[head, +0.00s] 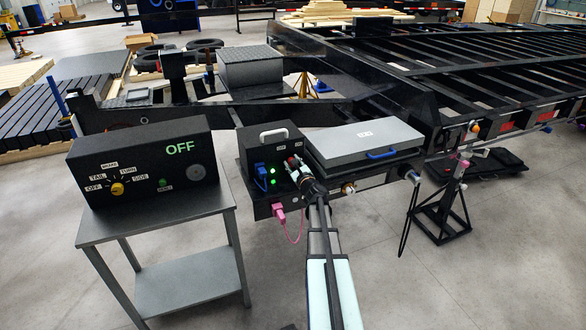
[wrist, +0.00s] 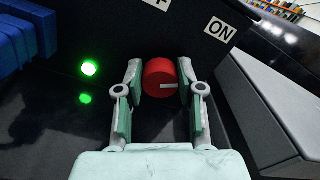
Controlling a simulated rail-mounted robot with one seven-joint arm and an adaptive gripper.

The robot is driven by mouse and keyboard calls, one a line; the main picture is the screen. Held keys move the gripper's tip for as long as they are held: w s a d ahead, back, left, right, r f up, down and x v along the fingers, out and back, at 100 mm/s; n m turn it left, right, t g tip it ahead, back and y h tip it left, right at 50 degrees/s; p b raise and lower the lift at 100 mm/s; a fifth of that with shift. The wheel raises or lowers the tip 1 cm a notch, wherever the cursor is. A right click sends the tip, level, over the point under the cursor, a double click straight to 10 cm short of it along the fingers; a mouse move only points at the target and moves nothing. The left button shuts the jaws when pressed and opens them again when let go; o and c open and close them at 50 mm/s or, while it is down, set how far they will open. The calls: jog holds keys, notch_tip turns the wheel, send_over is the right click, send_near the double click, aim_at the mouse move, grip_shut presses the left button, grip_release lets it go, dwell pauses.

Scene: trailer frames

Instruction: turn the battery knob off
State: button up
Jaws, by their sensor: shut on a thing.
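The red battery knob (wrist: 158,72) sits on the front of a black box, with a white mark on its face running toward the right in the wrist view. An ON label (wrist: 220,29) is up and to the right of it. My gripper (wrist: 160,79) has one finger on each side of the knob and is shut on it. In the head view my gripper (head: 297,168) is at the front of the black box (head: 257,150); it largely hides the knob there.
A green light (wrist: 89,68) glows left of the knob, near a blue plug (head: 261,175). A grey-lidded box (head: 365,142) stands close on the right. A pink plug (head: 280,214) hangs below. A control panel (head: 140,165) reading OFF stands on a metal table at left.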

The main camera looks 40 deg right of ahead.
jog(key=n+b, duration=0.1)
jog(key=b, duration=0.1)
jog(key=f+n+b, duration=0.1)
jog(key=b, duration=0.2)
jog(key=shift+n, duration=0.3)
jog(key=n+b, duration=0.3)
jog(key=b, duration=0.3)
jog(key=shift+w+a+n, duration=0.1)
jog(key=shift+n, duration=0.2)
jog(key=n+b, duration=0.4)
jog(key=b, duration=0.2)
jog(key=n+b, duration=0.2)
jog(key=b, duration=0.1)
jog(key=shift+r, duration=0.2)
jog(key=shift+r+n, duration=0.1)
jog(key=shift+n, duration=0.3)
jog(key=o, duration=1.1)
jog(key=shift+o, duration=0.2)
jog(key=v, duration=1.2)
